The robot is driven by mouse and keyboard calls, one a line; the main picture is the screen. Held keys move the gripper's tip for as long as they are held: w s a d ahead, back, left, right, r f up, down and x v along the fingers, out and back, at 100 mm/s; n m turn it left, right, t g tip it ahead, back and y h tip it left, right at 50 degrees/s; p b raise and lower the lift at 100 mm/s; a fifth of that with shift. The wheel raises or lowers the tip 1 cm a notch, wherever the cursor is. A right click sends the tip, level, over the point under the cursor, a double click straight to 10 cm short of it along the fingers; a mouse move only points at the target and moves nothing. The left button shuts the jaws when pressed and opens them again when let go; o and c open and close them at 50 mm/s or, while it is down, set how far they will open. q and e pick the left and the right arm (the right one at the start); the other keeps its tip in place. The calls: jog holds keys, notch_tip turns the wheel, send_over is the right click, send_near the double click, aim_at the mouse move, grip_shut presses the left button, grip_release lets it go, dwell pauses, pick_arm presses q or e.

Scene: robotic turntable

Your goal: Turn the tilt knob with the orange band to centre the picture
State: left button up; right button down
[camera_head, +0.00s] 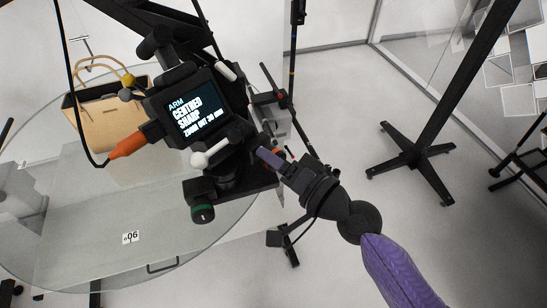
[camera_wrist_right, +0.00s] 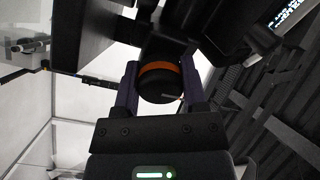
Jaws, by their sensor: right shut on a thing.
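The tilt knob with the orange band (camera_wrist_right: 158,72) is a dark round knob at the centre of the right wrist view. A small light mark shows on its face. My right gripper (camera_wrist_right: 160,88) is shut on it, with one purple finger on each side. In the head view my right gripper (camera_head: 268,155) reaches the right side of the camera rig (camera_head: 235,170), and the knob is mostly hidden there. The rig's screen (camera_head: 196,112) reads "ARM", "CENTRED", "SHARP" and a zoom line that looks like 30 mm. My left gripper is not in view.
A knob with a green band (camera_head: 203,214) sits low on the rig. A white-tipped lever (camera_head: 199,160) and an orange cable connector (camera_head: 127,146) stick out. A tan bag (camera_head: 112,112) stands on the round glass table (camera_head: 75,235). A black stand (camera_head: 415,150) is to the right.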

jog(key=shift+c, duration=0.7)
grip_release()
jog(key=b+v, duration=0.4)
jog(key=v, duration=0.5)
jog(key=shift+s+d, duration=0.3)
